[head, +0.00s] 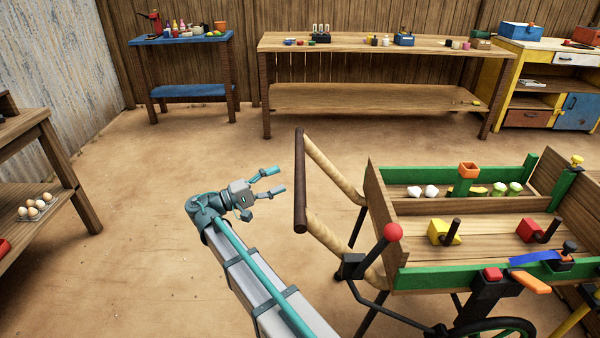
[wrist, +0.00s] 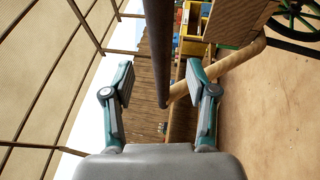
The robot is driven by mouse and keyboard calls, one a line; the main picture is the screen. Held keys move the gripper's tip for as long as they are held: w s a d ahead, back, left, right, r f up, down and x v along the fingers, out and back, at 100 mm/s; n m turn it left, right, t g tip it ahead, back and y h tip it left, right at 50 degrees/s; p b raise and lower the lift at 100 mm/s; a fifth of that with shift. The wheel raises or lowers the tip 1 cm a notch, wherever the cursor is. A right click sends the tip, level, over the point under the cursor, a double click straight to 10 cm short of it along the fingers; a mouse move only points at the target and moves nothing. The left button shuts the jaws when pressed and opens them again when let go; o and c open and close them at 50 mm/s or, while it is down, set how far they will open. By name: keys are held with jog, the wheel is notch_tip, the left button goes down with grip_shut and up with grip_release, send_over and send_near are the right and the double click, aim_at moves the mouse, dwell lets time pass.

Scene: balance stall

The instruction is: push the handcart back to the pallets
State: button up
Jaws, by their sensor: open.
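The handcart (head: 378,215) stands at the right, a wooden box cart with green trim and a spoked wheel (head: 505,328). Its dark push bar (head: 300,185) joins two pale curved handles on the cart's left side. My gripper (head: 277,182) is open and empty, just left of the bar with its fingers pointing toward it. In the wrist view the bar (wrist: 163,60) runs between my open fingers (wrist: 158,80), seemingly beyond the tips; contact is not visible. No pallets can be made out clearly in either view.
The cart carries a yellow block (head: 442,236), a red block and small jars. A long wooden table (head: 360,45) and a blue table (head: 180,40) stand along the back wall. A shelf with eggs (head: 36,206) is at the left. The floor between is clear.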

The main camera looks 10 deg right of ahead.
aim_at(300, 170)
jog(key=x, duration=0.8)
jog(key=shift+b, duration=0.4)
jog(key=shift+c, duration=0.4)
grip_shut()
